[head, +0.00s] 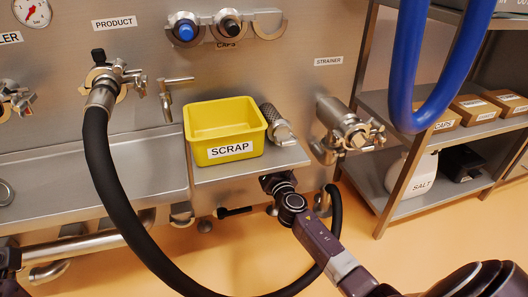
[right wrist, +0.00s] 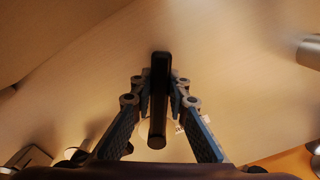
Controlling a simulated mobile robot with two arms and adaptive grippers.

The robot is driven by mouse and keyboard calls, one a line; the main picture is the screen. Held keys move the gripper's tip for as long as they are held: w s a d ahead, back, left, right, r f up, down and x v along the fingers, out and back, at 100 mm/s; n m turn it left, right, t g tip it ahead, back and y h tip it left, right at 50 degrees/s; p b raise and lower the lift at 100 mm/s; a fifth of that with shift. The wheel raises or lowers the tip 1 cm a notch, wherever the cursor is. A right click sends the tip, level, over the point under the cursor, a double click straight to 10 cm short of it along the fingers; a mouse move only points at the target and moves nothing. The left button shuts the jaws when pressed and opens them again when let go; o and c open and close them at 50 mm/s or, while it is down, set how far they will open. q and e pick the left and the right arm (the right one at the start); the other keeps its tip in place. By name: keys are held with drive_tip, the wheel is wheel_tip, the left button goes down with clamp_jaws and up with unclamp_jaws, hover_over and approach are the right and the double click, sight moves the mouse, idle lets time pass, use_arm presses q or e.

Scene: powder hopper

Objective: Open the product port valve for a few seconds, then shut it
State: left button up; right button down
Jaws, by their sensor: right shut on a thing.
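The product port (head: 104,78) is on the steel panel under the PRODUCT label, with a black hose (head: 100,160) clamped to it. A small lever-like steel fitting (head: 174,95) stands to its right. My right gripper (head: 272,184) is below the shelf with the yellow bin, its fingers mostly hidden in the head view. In the right wrist view my right gripper (right wrist: 160,92) is shut on a dark bar-shaped handle (right wrist: 158,115). A short black bar (head: 235,211) shows under the shelf, left of the gripper; I cannot tell whether it is the same handle. My left gripper is out of view.
A yellow SCRAP bin (head: 226,152) sits on the steel shelf, beside a mesh strainer part (head: 277,125). The hose loops down in front of the panel and behind my right arm. A blue hose (head: 407,70) hangs before a rack (head: 395,185) at the right.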

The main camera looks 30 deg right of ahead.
drive_tip(key=shift+f, duration=0.1)
drive_tip(key=c, duration=1.8)
unclamp_jaws()
drive_tip(key=shift+c, duration=0.2)
drive_tip(key=shift+s, duration=0.1)
drive_tip(key=v, duration=1.1)
drive_tip(key=shift+s, duration=0.4)
